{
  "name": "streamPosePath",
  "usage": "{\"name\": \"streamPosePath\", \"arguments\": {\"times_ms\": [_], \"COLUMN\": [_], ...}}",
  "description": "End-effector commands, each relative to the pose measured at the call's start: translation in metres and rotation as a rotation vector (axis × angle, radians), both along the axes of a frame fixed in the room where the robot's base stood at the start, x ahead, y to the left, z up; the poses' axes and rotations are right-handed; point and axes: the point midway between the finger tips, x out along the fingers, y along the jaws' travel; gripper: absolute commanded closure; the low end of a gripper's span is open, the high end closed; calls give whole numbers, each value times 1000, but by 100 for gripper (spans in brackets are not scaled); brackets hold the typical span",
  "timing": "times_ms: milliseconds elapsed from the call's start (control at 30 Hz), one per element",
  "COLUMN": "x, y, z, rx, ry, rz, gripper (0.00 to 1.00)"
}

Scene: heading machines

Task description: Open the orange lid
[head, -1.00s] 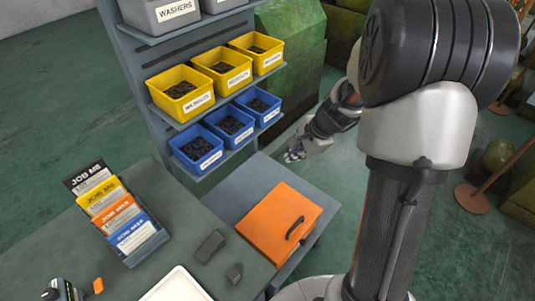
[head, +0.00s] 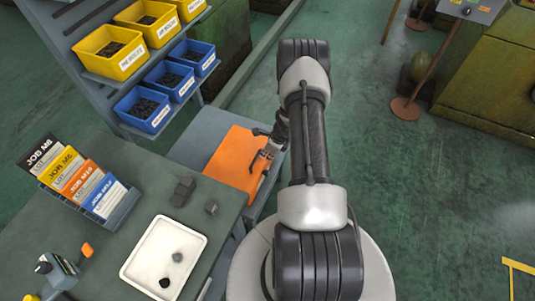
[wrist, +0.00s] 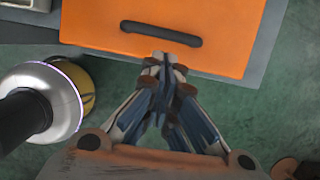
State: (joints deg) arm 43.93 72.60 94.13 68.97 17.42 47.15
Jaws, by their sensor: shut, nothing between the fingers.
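The orange lid (head: 232,160) lies flat and closed on a grey box beside the workbench, with a dark bar handle near one edge. The wrist view shows the lid (wrist: 210,55) and its black handle (wrist: 161,33) at the top. My gripper (wrist: 163,85) is shut and empty, its fingertips over the lid's edge just short of the handle. In the head view my gripper (head: 264,160) is at the lid's right side, and my arm partly hides the lid's far corner and the handle. I cannot tell whether the fingertips touch the lid.
The workbench (head: 120,215) holds a card rack (head: 85,185), a white tray (head: 165,255) and small dark blocks (head: 184,188). A shelf with yellow bins (head: 110,50) and blue bins (head: 142,108) stands behind the lid.

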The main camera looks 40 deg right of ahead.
Motion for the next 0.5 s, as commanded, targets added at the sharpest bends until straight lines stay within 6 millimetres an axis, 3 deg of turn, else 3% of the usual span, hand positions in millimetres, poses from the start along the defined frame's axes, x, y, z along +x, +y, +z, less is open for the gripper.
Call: {"name": "streamPosePath", "arguments": {"times_ms": [33,200,500], "x": [2,11,16], "y": [2,5,7], "z": [-13,-38,-55], "rx": [1,0,0], "ry": [1,0,-1], "rz": [2,3,3], "gripper": [100,100,100]}}
